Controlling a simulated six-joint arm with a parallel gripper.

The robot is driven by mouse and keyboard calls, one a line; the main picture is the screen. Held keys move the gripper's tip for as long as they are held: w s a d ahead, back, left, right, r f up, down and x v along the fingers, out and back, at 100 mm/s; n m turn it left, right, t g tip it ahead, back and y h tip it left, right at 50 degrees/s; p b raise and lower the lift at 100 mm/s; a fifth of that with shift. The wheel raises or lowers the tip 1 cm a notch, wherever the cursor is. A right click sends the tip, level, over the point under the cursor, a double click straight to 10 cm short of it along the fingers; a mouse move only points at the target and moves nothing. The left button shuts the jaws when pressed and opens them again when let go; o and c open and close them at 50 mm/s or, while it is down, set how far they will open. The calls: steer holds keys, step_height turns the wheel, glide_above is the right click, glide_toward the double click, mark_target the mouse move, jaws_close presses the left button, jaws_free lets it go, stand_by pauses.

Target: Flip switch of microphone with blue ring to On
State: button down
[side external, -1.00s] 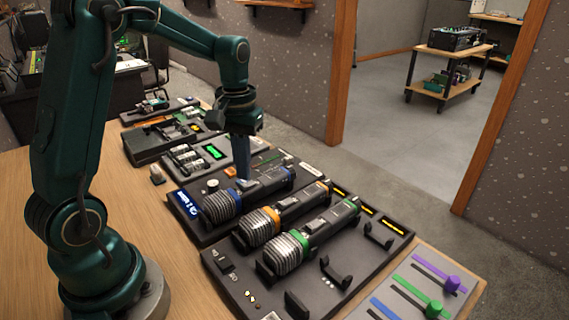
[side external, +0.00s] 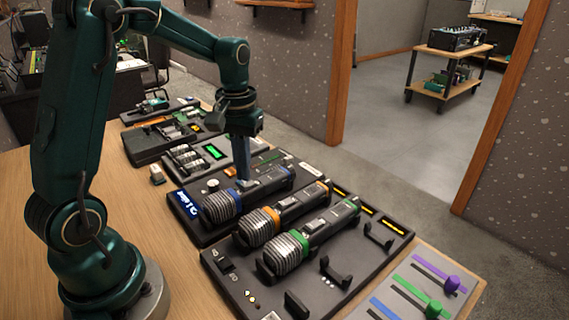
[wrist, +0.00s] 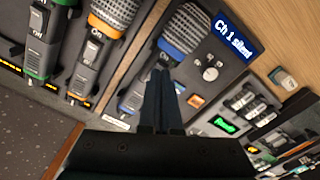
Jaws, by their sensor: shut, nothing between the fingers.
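The microphone with the blue ring (side external: 219,205) lies in its dark cradle on the table. It also shows in the wrist view (wrist: 184,35), beside a blue label reading "Ch 1 silent" (wrist: 234,35). My gripper (side external: 245,178) is shut and empty, pointing down over this microphone's body, by its switch. In the wrist view my fingers (wrist: 160,75) cover part of the microphone's body and switch.
Microphones with an orange ring (side external: 260,227) and a green ring (side external: 288,252) lie close by, on the near side. A fader panel (side external: 420,290) sits at the front right. A panel with a green display (side external: 200,158) lies behind. Bare wood is at the left.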

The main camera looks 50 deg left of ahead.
mark_target(246, 185)
steer(key=shift+f, duration=0.75)
steer(key=shift+r, duration=0.1)
stand_by(0.3)
steer(key=shift+r, duration=3.45)
steer(key=s+d+r+m+t, duration=0.3)
steer(key=s+d+r, duration=0.2)
steer(key=d+r, duration=0.15)
steer(key=s+d+f+m+t, duration=0.2)
steer(key=s+d+f+m, duration=0.1)
steer(key=s, duration=0.4)
step_height(246, 185, down, 2)
steer(key=shift+d+f+t, duration=0.1)
steer(key=shift+d+t, duration=0.2)
steer(key=shift+d, duration=0.15)
